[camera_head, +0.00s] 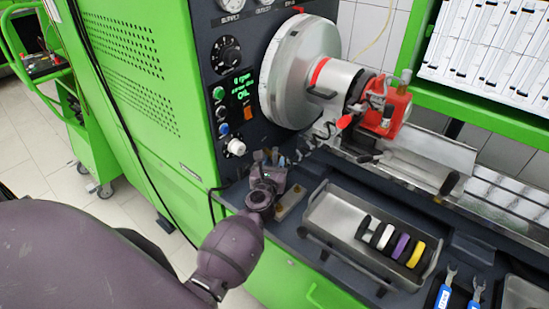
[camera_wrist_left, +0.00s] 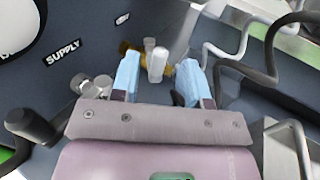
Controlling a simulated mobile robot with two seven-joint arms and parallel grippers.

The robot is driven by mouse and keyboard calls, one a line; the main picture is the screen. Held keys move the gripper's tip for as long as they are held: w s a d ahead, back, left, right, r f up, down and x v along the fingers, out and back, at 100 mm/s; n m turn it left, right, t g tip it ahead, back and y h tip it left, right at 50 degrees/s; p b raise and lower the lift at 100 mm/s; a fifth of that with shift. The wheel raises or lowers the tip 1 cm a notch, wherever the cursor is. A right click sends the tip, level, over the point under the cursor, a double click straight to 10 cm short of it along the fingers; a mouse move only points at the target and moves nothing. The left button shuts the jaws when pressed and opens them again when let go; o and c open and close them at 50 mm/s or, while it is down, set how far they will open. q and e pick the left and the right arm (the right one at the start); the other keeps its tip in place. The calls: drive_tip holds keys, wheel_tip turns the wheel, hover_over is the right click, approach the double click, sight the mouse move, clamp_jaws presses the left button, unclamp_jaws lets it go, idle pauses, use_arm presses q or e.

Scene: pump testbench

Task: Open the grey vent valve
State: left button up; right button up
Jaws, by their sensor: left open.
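My left gripper (camera_wrist_left: 159,74) is open, with its two pale blue fingers apart. A small light grey handle (camera_wrist_left: 157,66), which looks like the grey vent valve's, shows between the fingers, with a gap visible on each side. A brass fitting (camera_wrist_left: 131,50) sits just behind it, partly hidden by the left finger. In the head view my left gripper (camera_head: 267,158) is low at the front of the bench, below the dark control panel, and it hides most of the valve there. I cannot tell the handle's exact angle. My right gripper is not in view.
The control panel (camera_head: 233,70) with knobs and gauges stands behind the gripper. A metal tray (camera_head: 330,205) with coloured rings lies to its right. A red pump part (camera_head: 393,108) sits farther back. In the wrist view, a black knob (camera_wrist_left: 32,127) and grey hoses (camera_wrist_left: 232,55) flank the fingers.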

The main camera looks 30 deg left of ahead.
use_arm(q)
drive_tip(key=shift+x, duration=1.25)
clamp_jaws()
